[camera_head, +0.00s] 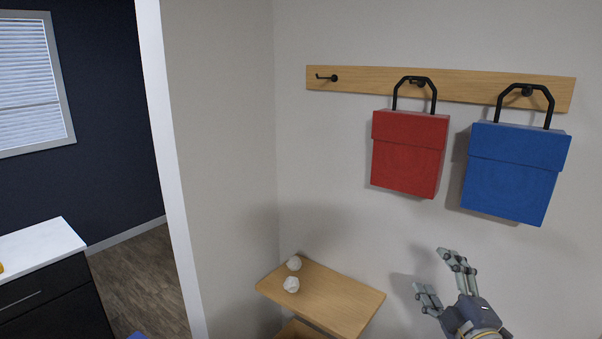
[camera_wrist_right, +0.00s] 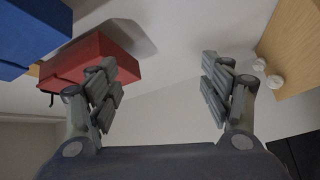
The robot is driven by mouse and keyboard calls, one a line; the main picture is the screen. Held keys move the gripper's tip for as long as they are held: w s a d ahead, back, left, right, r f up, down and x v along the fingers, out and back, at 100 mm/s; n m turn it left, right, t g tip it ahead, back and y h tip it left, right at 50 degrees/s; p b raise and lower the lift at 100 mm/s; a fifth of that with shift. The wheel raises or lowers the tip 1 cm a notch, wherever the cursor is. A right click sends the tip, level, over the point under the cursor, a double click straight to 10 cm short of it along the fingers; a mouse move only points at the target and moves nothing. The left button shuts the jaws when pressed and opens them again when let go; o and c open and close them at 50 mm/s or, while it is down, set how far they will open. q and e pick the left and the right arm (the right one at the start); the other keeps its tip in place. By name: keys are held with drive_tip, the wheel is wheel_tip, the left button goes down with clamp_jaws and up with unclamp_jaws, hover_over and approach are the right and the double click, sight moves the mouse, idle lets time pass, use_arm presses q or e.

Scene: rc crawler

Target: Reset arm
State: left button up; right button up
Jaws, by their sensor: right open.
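My right gripper (camera_head: 441,276) is in the lower right of the head view, open and empty, with its fingers spread in front of the pale wall. In the right wrist view its two fingers (camera_wrist_right: 160,82) stand wide apart with nothing between them. My left gripper is in neither view. A red box-shaped bag (camera_head: 409,154) and a blue one (camera_head: 515,172) hang by black handles above the right gripper. The red bag (camera_wrist_right: 88,62) and blue bag (camera_wrist_right: 32,38) also show at the upper left of the right wrist view.
A wooden rail (camera_head: 455,88) with black hooks holds the bags; its left hook (camera_head: 327,77) is free. A small wooden shelf (camera_head: 335,300) with two white lumps (camera_head: 292,275) stands left of the right gripper. A white-topped cabinet (camera_head: 40,247) is at far left.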

drive_tip(key=s+a+f+m+g+h, duration=0.15)
drive_tip(key=s+f+m+g, duration=0.3)
drive_tip(key=s+f, duration=0.45)
drive_tip(key=s+a+f+m+g+h, duration=0.1)
drive_tip(key=s+a+f+m+g, duration=0.1)
drive_tip(key=s+f+m+g, duration=0.65)
drive_tip(key=s+a+f+g+y, duration=0.1)
drive_tip(key=s+a+f, duration=0.1)
drive_tip(key=s+f, duration=0.5)
drive_tip(key=s+a+f+g, duration=0.2)
drive_tip(key=s+a+f, duration=0.1)
drive_tip(key=s, duration=0.8)
wheel_tip(320, 180, down, 30)
drive_tip(key=b, duration=0.5)
drive_tip(key=s+d+f+g+b, duration=0.1)
drive_tip(key=s+f+b, duration=0.1)
drive_tip(key=s+f, duration=0.7)
drive_tip(key=s+d+f+g+b, duration=0.1)
drive_tip(key=s+d+f+b, duration=0.1)
drive_tip(key=s+f, duration=0.7)
wheel_tip(320, 180, down, 4)
drive_tip(key=shift+d+f+b, duration=0.1)
drive_tip(key=shift+d+b, duration=0.15)
drive_tip(key=shift+b, duration=0.25)
